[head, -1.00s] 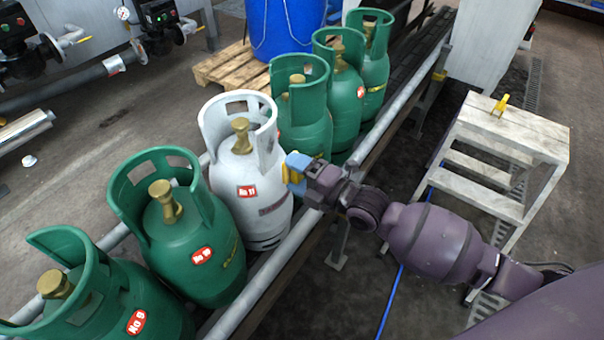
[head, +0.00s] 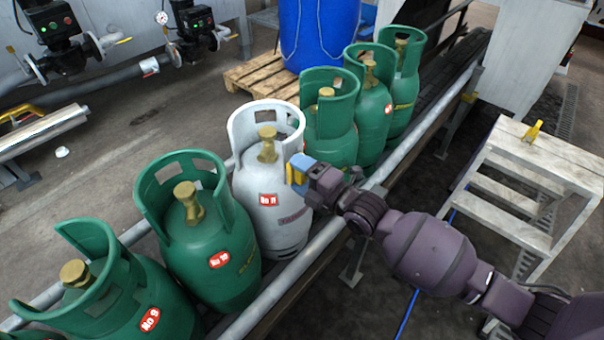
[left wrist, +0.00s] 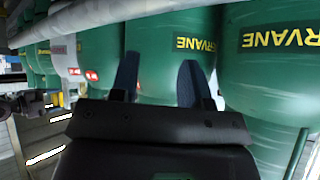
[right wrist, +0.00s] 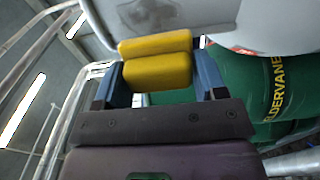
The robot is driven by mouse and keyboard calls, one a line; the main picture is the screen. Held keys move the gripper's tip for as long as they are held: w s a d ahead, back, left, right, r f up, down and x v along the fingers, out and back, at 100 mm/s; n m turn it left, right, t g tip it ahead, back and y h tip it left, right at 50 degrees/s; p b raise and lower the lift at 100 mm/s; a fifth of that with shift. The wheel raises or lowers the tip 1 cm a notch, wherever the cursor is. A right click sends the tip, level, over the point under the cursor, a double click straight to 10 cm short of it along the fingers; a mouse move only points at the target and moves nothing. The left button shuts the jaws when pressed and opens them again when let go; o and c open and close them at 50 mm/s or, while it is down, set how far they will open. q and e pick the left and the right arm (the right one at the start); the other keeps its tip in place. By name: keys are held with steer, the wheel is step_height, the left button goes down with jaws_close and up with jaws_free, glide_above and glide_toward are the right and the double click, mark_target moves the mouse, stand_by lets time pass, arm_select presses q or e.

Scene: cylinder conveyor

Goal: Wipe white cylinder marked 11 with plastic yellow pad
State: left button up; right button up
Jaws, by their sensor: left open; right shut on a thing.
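The white cylinder (head: 275,205) has a red label "No 11" and stands upright in the row on the conveyor. My right gripper (head: 303,172) is at its right side, near the shoulder. In the right wrist view my right gripper (right wrist: 160,85) is shut on the yellow pad (right wrist: 158,68), which lies between the blue fingers. The pad's far edge is close to the white cylinder (right wrist: 240,22); I cannot tell if it touches. In the left wrist view my left gripper (left wrist: 160,80) is open and empty, in front of green cylinders. It is not in the head view.
A white step stand (head: 540,165) is at the right, with a small yellow object (head: 533,131) on top.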

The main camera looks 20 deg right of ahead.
mark_target(302, 150)
arm_select(q)
steer(key=shift+s+f, duration=0.1)
steer(key=shift+f, duration=0.05)
arm_select(e)
steer(key=shift+x, duration=1)
stand_by(0.4)
arm_select(q)
steer(key=shift+s+f, duration=0.1)
steer(key=shift+f, duration=0.1)
arm_select(e)
steer(key=shift+w+d, duration=0.4)
steer(key=shift+d, duration=0.3)
steer(key=shift+w+d, duration=0.45)
steer(key=shift+d, duration=0.2)
arm_select(q)
steer(key=shift+s+f+b, duration=0.15)
steer(key=shift+f+b, duration=0.05)
steer(key=shift+b, duration=0.1)
arm_select(e)
steer(key=shift+w+d, duration=1)
steer(key=shift+d, duration=0.2)
arm_select(q)
steer(key=shift+r, duration=0.1)
arm_select(e)
steer(key=shift+r, duration=0.1)
steer(key=shift+s, duration=0.1)
